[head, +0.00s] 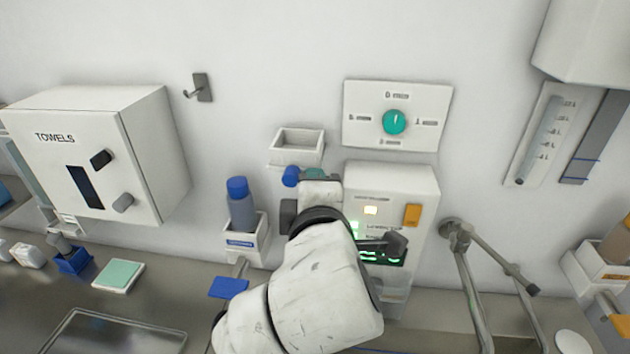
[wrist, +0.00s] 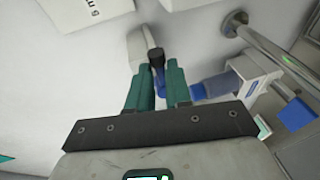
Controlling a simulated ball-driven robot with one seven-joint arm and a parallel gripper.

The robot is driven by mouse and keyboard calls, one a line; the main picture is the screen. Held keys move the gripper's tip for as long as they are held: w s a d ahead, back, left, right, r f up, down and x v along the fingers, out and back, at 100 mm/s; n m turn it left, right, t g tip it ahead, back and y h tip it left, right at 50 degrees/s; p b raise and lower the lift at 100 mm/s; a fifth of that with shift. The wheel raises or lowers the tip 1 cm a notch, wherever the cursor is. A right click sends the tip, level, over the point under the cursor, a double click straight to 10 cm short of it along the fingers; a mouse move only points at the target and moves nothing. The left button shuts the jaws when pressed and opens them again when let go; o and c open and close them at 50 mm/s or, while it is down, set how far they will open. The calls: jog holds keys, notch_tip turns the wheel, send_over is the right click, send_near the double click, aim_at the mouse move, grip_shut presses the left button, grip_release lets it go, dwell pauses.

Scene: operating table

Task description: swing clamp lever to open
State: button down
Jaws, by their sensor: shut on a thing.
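My gripper (wrist: 163,78) has two teal fingers, and in the wrist view they stand on either side of a lever (wrist: 157,62) with a dark end and a blue part below it. The jaws are shut on this lever. A pale grey mount (wrist: 139,45) on the wall is behind it. In the head view my gripper (head: 306,176) is at the wall, under a small white tray, with one teal finger showing beside a blue piece. My arm hides most of the lever and mount there.
A blue bottle (head: 241,207) stands in a wall holder left of my arm. A white unit (head: 393,185) with lights and a dark handle is close on the right. The white tray (head: 297,147) is just above. A metal rail (head: 466,275) stands further right.

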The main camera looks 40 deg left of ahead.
jog(key=shift+w+d+r, duration=0.1)
jog(key=shift+w+r, duration=0.05)
jog(key=shift+r, duration=0.1)
jog(key=c, duration=1.4)
grip_release()
jog(key=o, duration=0.3)
jog(key=shift+f, duration=0.1)
jog(key=b+v, duration=0.2)
jog(key=v, duration=0.9)
